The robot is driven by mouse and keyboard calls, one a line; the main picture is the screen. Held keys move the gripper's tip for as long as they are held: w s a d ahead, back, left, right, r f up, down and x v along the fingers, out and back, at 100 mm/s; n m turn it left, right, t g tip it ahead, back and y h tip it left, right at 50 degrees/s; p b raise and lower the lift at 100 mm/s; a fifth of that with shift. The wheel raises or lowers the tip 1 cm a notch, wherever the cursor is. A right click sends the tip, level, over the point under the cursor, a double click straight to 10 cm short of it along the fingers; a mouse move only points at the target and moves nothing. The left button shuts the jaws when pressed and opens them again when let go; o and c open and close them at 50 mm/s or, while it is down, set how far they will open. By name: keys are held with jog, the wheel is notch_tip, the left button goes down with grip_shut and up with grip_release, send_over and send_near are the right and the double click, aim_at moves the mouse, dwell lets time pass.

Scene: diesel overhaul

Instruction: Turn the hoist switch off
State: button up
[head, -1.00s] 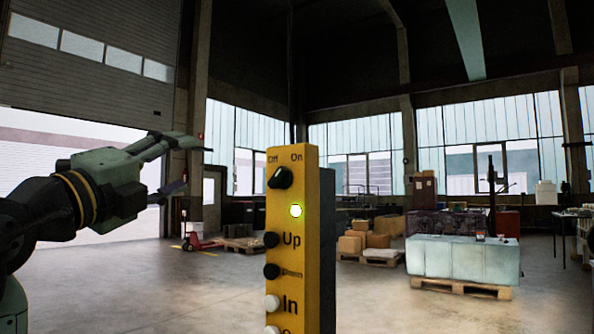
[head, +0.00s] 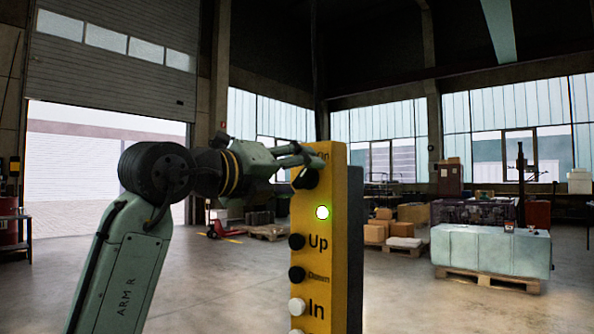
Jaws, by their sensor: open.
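The hoist switch is a black rotary knob (head: 306,180) near the top of an upright yellow control box (head: 340,235). Part of the "On" label shows above it; the "Off" label is hidden behind my gripper. I cannot tell whether the fingers touch the knob. The knob's pointing direction is partly hidden.
A wrapped block (head: 490,250) on a pallet stands far right. Open floor lies beyond the box.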

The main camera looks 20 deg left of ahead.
jog(key=shift+w+d, duration=0.1)
jog(key=shift+w, duration=0.25)
jog(key=shift+c, duration=0.3)
jog(key=c, duration=1.1)
